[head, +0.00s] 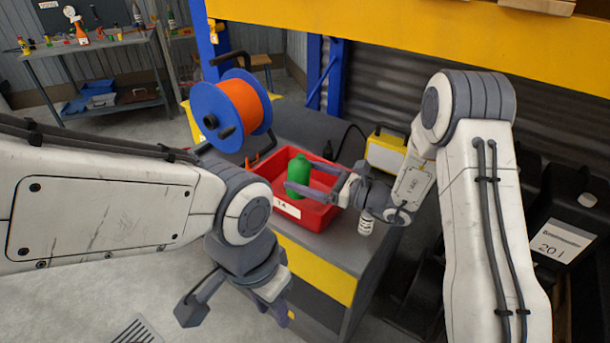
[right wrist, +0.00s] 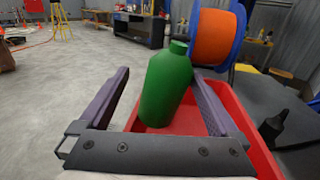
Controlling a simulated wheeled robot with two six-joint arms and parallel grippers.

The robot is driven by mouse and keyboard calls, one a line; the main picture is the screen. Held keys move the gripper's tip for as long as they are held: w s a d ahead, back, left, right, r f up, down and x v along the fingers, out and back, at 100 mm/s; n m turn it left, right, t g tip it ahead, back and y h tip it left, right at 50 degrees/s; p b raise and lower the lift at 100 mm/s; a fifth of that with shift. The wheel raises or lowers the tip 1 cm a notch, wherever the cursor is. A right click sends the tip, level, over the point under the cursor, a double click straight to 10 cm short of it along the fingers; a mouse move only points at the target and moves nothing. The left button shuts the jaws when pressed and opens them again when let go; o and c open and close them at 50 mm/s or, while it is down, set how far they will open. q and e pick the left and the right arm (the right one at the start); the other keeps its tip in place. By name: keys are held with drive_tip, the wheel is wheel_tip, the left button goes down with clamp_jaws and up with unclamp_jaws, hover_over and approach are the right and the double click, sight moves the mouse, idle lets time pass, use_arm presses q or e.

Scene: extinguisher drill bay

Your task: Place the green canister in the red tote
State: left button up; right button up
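The green canister (head: 298,173) stands inside the red tote (head: 318,216), leaning slightly. It also shows in the right wrist view (right wrist: 166,88), with the tote's red wall (right wrist: 243,115) around its lower part. My right gripper (head: 301,178) is open over the tote, with the canister between its fingers. In the right wrist view there is a clear gap between the canister and the left finger; the canister is nearer the right finger. My left gripper (head: 236,312) is open and empty, low in front of the bench.
The tote sits on a grey bench with a yellow front panel (head: 313,268). An orange reel with blue flanges (head: 240,105) stands behind it. A white ribbed item (head: 366,222) and a yellow lamp-like box (head: 386,150) are to the right. Open floor lies at left.

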drive_tip(key=shift+r+p, duration=0.55)
drive_tip(key=shift+r, duration=0.05)
drive_tip(key=shift+s+d, duration=0.1)
drive_tip(key=shift+d, duration=0.25)
drive_tip(key=b+v, duration=0.1)
drive_tip(key=v, duration=1)
drive_tip(key=shift+s, duration=0.2)
